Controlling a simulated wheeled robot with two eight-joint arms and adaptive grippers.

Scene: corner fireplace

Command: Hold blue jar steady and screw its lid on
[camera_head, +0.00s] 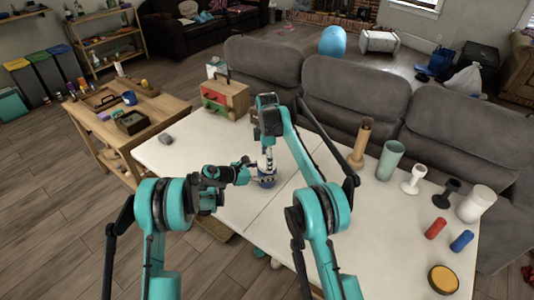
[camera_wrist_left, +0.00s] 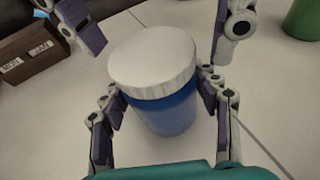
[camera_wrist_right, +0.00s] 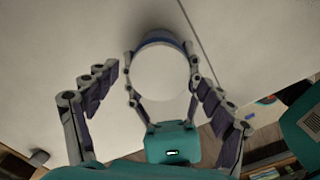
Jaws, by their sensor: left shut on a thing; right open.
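The blue jar (camera_head: 267,180) stands upright on the white table with a ribbed white lid (camera_wrist_left: 152,62) on its top. In the left wrist view the jar's blue body (camera_wrist_left: 168,113) shows below the lid. My left gripper (camera_head: 254,172) is shut around the jar's side, one finger on each side. My right gripper (camera_head: 267,157) points down from above, with open fingers on either side of the lid. In the right wrist view the lid (camera_wrist_right: 161,82) lies between these fingers, apart from them. How tightly the lid sits is not visible.
The white table (camera_head: 345,240) has a seam beside the jar. A wooden toolbox (camera_head: 226,96) stands at its back left. A green cup (camera_head: 390,160), a white stand (camera_head: 414,179) and red (camera_head: 436,228) and blue (camera_head: 461,241) cylinders are at the right. Grey sofas (camera_head: 350,95) line the back.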

